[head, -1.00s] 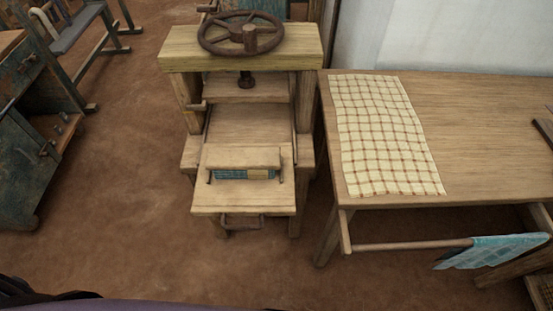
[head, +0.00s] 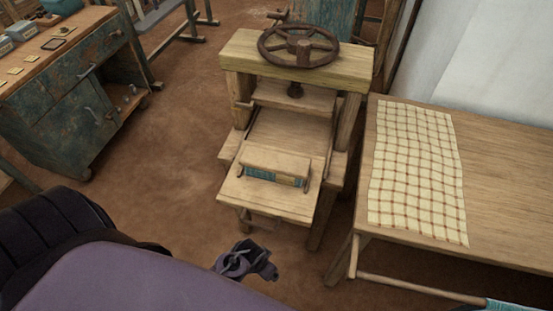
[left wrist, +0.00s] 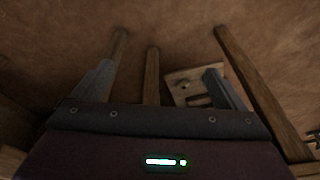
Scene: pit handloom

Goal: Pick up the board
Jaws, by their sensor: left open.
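The board (head: 276,163) is a pale flat wooden slab. It lies on a folded blue and yellow cloth (head: 275,176) on the front tray of the wooden screw press (head: 260,200). My right gripper is not in view.
A wooden table (head: 505,180) with a checked cloth (head: 415,165) stands close to the press's right. A worn blue-green cabinet (head: 70,110) stands at the left. The press's handwheel (head: 298,46) and top beam (head: 330,70) stand behind the board. Floor is clear left of the press.

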